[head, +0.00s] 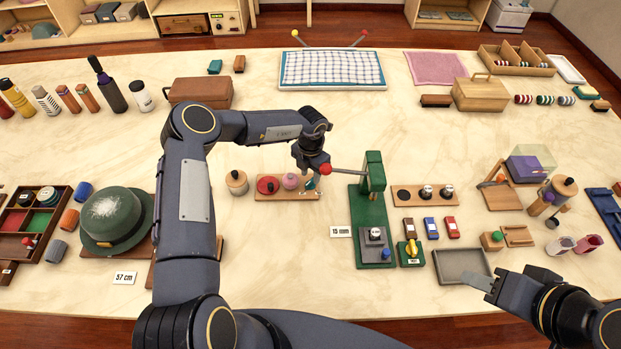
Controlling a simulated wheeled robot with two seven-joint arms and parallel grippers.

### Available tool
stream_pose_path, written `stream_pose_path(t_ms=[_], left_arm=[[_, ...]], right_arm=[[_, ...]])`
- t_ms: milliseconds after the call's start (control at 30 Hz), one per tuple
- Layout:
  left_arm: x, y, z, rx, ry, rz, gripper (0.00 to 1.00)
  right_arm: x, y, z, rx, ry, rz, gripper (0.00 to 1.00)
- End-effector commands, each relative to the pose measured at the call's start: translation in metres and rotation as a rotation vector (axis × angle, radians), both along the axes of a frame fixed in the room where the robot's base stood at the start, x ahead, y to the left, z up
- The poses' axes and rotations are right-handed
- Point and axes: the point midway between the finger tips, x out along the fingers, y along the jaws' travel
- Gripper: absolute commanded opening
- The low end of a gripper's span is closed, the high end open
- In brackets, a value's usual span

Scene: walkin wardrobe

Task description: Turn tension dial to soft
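A yellow dial (411,248) sits on a small green block with a label at its front, right of the green press's foot; the label is too small to read. It looks like the tension dial, and neither gripper touches it. My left gripper (311,168) points down over the right end of a wooden board with small knobs, close beside the red ball of the press lever. Its fingers are small and partly hidden, so I cannot tell whether they are open. My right gripper (482,283) is at the lower right, by the grey tray, away from the dial; its opening is unclear.
The green press (371,205) with its long lever stands left of the dial. Small coloured blocks (431,228) lie behind the dial, and a grey tray (461,265) lies to its right. A green hat (112,219) is at left. The front middle of the table is clear.

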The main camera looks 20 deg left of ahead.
Motion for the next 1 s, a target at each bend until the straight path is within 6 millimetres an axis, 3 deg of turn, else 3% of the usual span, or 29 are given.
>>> stream_pose_path(t_ms=[300, 867, 1000], left_arm=[[0.001, 0.0, 0.045, 0.0, -0.002, -0.001, 0.34], [0.0, 0.0, 0.05, 0.0, -0.001, -0.001, 0.34], [0.009, 0.007, 0.062, 0.027, -0.063, -0.025, 0.34]], right_arm=[[0.0, 0.0, -0.011, 0.0, 0.0, 0.0, 0.4], [0.0, 0.0, -0.011, 0.0, 0.0, 0.0, 0.4], [0.0, 0.0, -0.012, 0.0, 0.0, 0.0, 0.4]])
